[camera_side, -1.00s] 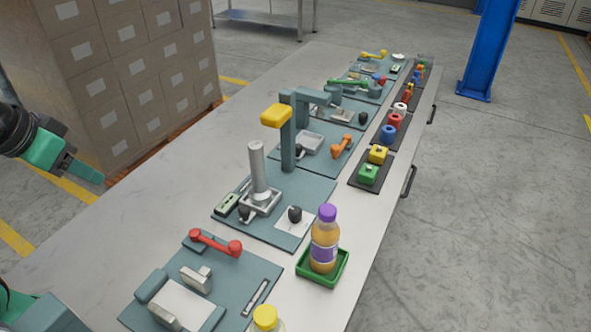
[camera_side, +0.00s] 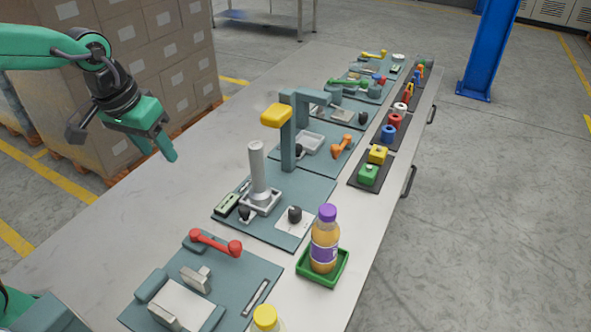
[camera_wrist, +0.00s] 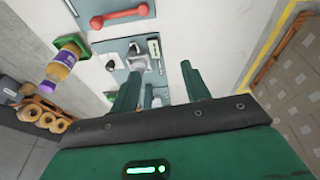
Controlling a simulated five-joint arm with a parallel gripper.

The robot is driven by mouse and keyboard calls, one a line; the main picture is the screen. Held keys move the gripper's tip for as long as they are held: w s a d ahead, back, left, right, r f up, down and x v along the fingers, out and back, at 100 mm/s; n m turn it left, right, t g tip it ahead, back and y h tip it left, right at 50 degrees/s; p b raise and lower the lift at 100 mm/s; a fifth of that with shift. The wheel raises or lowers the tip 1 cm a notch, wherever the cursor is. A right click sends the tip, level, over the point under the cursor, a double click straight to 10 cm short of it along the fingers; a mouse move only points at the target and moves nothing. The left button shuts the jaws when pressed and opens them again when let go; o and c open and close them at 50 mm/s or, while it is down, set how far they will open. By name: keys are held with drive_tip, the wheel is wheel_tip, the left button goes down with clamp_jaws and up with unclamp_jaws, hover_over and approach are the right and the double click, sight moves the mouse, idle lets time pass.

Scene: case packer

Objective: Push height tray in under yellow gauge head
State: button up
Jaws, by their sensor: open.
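The height tray (camera_side: 262,207) is a pale tray with a grey upright cylinder (camera_side: 257,168) standing in it and a dark knob at its front. It sits on a teal board. The yellow gauge head (camera_side: 276,115) tops a teal post (camera_side: 288,145) behind the tray; the tray appears in front of the post, not clearly under the head. The tray also shows in the wrist view (camera_wrist: 137,63). My gripper (camera_side: 163,150) is open and empty, pointing down to the left of the tray, apart from it. The wrist view shows its two fingers (camera_wrist: 160,75) spread.
A red-handled fixture (camera_side: 215,243) stands nearer on another teal board. A juice bottle (camera_side: 324,238) stands in a green tray (camera_side: 336,275) at the right. Further boards with fixtures lie beyond the gauge. The left part of the table (camera_side: 130,225) is clear.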

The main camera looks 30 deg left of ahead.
drive_tip(key=w+d+f+g, duration=0.1)
drive_tip(key=w+d+f, duration=0.4)
drive_tip(key=w, duration=0.1)
drive_tip(key=n+g, duration=0.1)
drive_tip(key=g, duration=0.1)
approach(243, 208)
drive_tip(key=shift+s+a+f, duration=0.15)
drive_tip(key=shift+a+f, duration=0.1)
drive_tip(key=shift+a, duration=0.05)
drive_tip(key=shift+w+d+f, duration=0.2)
drive_tip(key=shift+d+f, duration=0.1)
drive_tip(key=shift+f, duration=0.1)
drive_tip(key=shift+f, duration=0.1)
drive_tip(key=shift+d+f, duration=0.2)
drive_tip(key=shift+f, duration=3.6)
drive_tip(key=shift+c, duration=0.2)
clamp_jaws()
